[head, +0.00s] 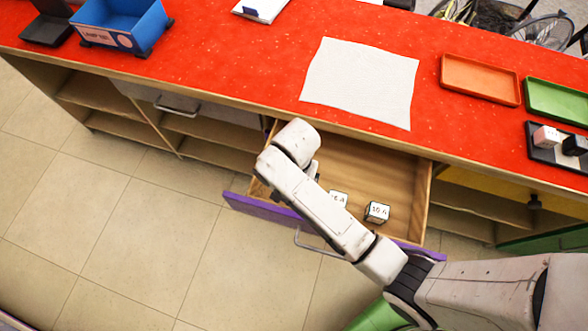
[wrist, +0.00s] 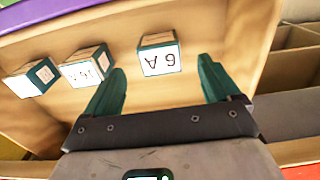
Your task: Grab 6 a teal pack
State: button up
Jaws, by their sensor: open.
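In the wrist view a small box-shaped pack (wrist: 160,56) with a white face reads "6A" upside down and has dark teal edging. It sits on the wooden drawer floor, seen between my gripper's (wrist: 161,66) two green fingertips. The fingers are apart and hold nothing; I cannot tell how far above the pack they are. Two similar packs lie to its left: one reads like "16 A" (wrist: 86,68), the other (wrist: 31,79) is unreadable here. In the head view two packs show, one "16 A" (head: 377,212) and one partly covered (head: 338,198); my arm hides the gripper.
The open drawer (head: 385,165) has a purple front (head: 246,206) and low wooden walls close around the packs. The red counter (head: 230,60) overhangs behind it, bearing a white cloth (head: 360,80), an orange tray (head: 480,80), a green tray (head: 558,101) and a blue bin (head: 120,25).

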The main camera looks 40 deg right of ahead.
jog(key=shift+w+d+f, duration=0.1)
jog(key=shift+f, duration=1.4)
jog(key=shift+d+f, duration=0.1)
jog(key=shift+f, duration=1.4)
jog(key=c, duration=1.1)
